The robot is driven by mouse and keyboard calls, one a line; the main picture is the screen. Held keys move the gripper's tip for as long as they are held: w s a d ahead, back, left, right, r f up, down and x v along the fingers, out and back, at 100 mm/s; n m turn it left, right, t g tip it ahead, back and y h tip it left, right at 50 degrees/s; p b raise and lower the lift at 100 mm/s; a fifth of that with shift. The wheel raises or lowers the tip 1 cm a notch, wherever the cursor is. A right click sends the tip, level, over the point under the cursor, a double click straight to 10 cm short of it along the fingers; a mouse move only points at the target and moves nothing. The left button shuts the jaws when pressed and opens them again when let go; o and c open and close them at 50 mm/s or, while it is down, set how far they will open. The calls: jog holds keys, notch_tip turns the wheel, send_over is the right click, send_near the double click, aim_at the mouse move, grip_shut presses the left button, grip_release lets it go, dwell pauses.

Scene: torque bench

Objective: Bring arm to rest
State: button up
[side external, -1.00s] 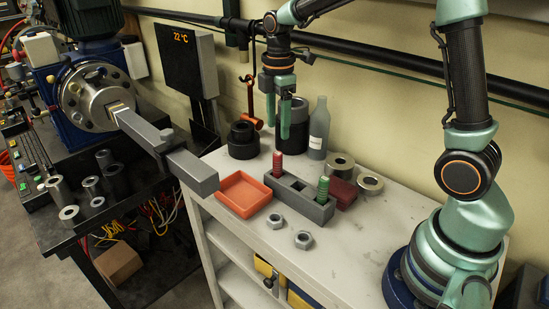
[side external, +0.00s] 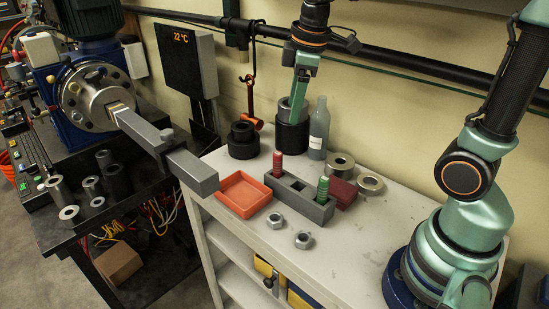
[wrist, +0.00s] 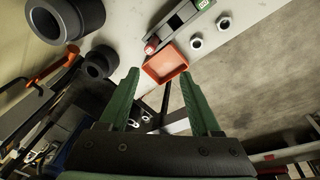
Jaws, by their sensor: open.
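My gripper (side external: 298,82) is in the air above the back of the white bench top (side external: 357,228) in the side view. There its fingers are seen nearly edge-on, in front of or above the tall black cylinder with a grey ring. In the wrist view, my gripper (wrist: 165,90) shows two green fingers spread wide apart with nothing between them. The orange tray (wrist: 170,60) lies far beyond the fingertips in that view.
A grey block (side external: 318,208) holds a red and a green piece. The orange tray (side external: 236,207), two nuts (side external: 275,220), black cylinders (side external: 292,137), metal rings and a bottle (side external: 319,130) stand on the bench. A grey bar (side external: 192,172) juts from the machine at left.

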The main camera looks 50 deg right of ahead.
jog(key=s+a+m+t, duration=0.1)
jog(key=s+m+t, duration=0.2)
jog(key=s+m, duration=0.4)
jog(key=shift+s+a+m, duration=0.15)
jog(key=shift+s+m, duration=0.25)
jog(key=shift+m, duration=0.4)
